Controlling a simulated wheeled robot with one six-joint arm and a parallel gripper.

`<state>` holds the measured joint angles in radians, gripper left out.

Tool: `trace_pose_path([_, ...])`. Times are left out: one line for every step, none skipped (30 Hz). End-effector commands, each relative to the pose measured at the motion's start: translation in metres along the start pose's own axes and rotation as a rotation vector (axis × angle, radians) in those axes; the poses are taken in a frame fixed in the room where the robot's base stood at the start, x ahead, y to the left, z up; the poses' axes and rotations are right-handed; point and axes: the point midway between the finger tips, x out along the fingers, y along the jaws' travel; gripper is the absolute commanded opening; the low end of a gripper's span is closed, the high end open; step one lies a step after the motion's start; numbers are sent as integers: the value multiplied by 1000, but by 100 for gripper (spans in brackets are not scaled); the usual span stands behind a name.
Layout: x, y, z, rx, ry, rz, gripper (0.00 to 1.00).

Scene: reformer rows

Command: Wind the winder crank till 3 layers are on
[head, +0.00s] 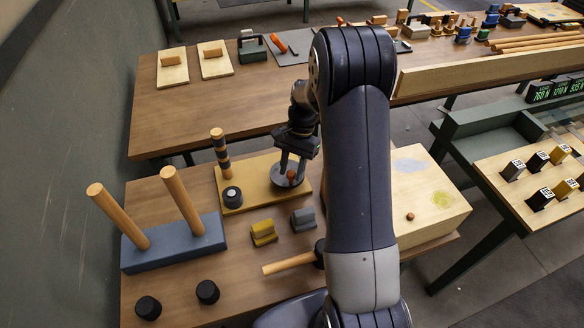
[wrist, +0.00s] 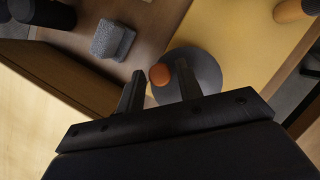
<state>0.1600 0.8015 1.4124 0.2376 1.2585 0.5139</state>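The winder is a yellow base board (head: 262,201) on the near table. At its left end stands a wooden post (head: 218,134) with dark bands around it; I cannot count them surely. The winder crank is a grey disc (head: 281,181) with an orange-brown knob (head: 291,174), at the right end. My gripper (head: 288,170) points down over the disc. In the wrist view its fingers (wrist: 160,72) are apart, one each side of the knob (wrist: 160,76), with gaps showing. The disc (wrist: 203,72) lies below them. A black knob with a pale top (head: 232,195) sits near the post.
A blue block with two wooden pegs (head: 185,243) stands left. Yellow (head: 263,232) and grey (head: 303,219) blocks and two black caps (head: 207,292) lie in front. A pale wooden box (head: 420,225) is right, partly behind my arm. A second table (head: 200,120) lies behind.

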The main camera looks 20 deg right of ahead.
Motion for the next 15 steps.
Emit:
trace_pose_path([0,0,0,0,0,0,39])
trace_pose_path([0,0,0,0,0,0,41])
trace_pose_path([0,0,0,0,-1,0,44])
trace_pose_path([0,0,0,0,-1,0,44])
trace_pose_path([0,0,0,0,-1,0,44])
trace_pose_path([0,0,0,0,-1,1,44])
trace_pose_path([0,0,0,0,-1,1,44])
trace_pose_path([0,0,0,0,-1,1,44])
trace_pose_path([0,0,0,1,-1,1,44])
trace_pose_path([0,0,0,1,-1,1,44])
trace_pose_path([-1,0,0,0,-1,0,44])
trace_pose_path([-3,0,0,0,-1,0,44])
trace_pose_path([-5,0,0,0,0,0,44])
trace_pose_path([-9,0,-1,0,1,-1,44])
trace_pose_path([-14,0,-1,0,2,-2,44])
